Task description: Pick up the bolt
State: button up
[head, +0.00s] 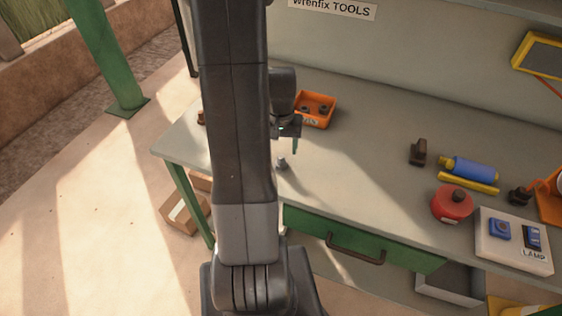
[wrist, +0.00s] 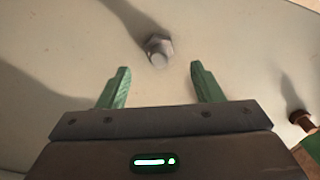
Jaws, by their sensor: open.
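The bolt, grey with a hexagonal head, stands on the workbench (head: 365,125); in the head view the bolt (head: 282,163) is just below my gripper (head: 287,146), near the bench's front edge. In the wrist view the bolt (wrist: 158,50) lies ahead of and between the green fingertips of my gripper (wrist: 160,72), a little beyond their tips. The fingers are spread apart with nothing between them. My arm hides part of the bench's left side in the head view.
An orange bin (head: 326,98) with dark round parts stands behind my gripper. The bench around the bolt is clear.

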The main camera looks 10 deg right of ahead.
aim_at(281, 156)
jog(key=shift+s+f+p, duration=0.2)
jog(key=shift+f+p, duration=0.35)
jog(key=shift+f, duration=1.95)
jog(key=c, duration=1.1)
